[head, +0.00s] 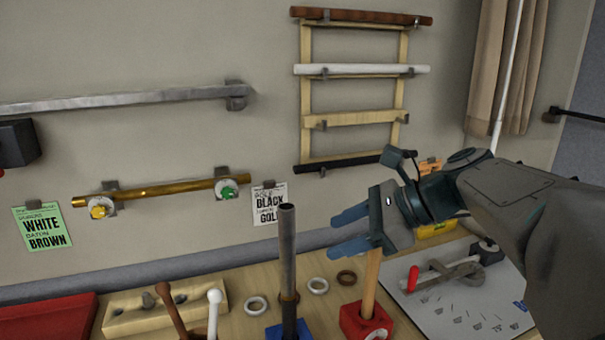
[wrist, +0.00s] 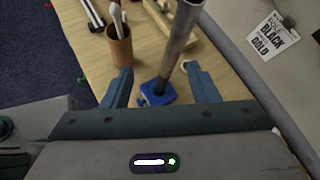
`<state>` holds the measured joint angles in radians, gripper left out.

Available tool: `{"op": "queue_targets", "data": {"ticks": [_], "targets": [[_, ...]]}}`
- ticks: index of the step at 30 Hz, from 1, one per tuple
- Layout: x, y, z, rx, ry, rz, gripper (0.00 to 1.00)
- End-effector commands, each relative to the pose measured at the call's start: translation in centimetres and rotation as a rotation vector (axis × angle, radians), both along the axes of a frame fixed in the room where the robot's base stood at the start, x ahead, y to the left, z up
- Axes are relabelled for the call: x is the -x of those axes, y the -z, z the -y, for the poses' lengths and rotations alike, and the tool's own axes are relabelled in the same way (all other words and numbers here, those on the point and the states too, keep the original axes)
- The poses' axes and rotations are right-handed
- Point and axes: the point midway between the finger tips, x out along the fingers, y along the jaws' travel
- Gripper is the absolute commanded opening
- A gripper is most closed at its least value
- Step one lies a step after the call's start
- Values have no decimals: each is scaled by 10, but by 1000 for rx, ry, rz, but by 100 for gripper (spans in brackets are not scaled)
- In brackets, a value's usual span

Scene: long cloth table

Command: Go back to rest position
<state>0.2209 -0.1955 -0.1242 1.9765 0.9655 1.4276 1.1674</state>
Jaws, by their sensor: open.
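My gripper (head: 338,232) is at the right of the head view, its two blue fingers pointing left and spread apart with nothing between them. It is above the table, to the right of a grey metal pipe (head: 288,245) that stands upright in a blue base (head: 275,331). A wooden stick (head: 371,285) in a red base (head: 353,318) stands below the gripper and is partly covered by it. In the wrist view my gripper (wrist: 160,82) is also open, and the grey pipe (wrist: 180,40) and blue base (wrist: 157,95) show beyond the fingers, apart from them.
A wall rack (head: 350,118) with several bars hangs behind my gripper. A brass rod (head: 155,191) is on the wall at left. Several rings (head: 318,286) lie on the table. A grey board (head: 455,310) with a red-handled tool lies at right. A brown cup (wrist: 119,48) holds sticks.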

Motion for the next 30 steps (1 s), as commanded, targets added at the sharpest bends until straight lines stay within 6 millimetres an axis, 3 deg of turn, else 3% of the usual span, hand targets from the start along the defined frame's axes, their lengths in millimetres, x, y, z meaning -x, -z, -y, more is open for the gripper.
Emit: {"op": "queue_targets", "data": {"ticks": [6,13,18,21,30], "targets": [[60,89,-1,504,-408,262,54],[108,156,24,953,-994,535,54],[123,177,40,1129,-1316,658,54],[126,182,43,1171,-1406,688,54],[126,182,44,1179,-1424,694,54]]}}
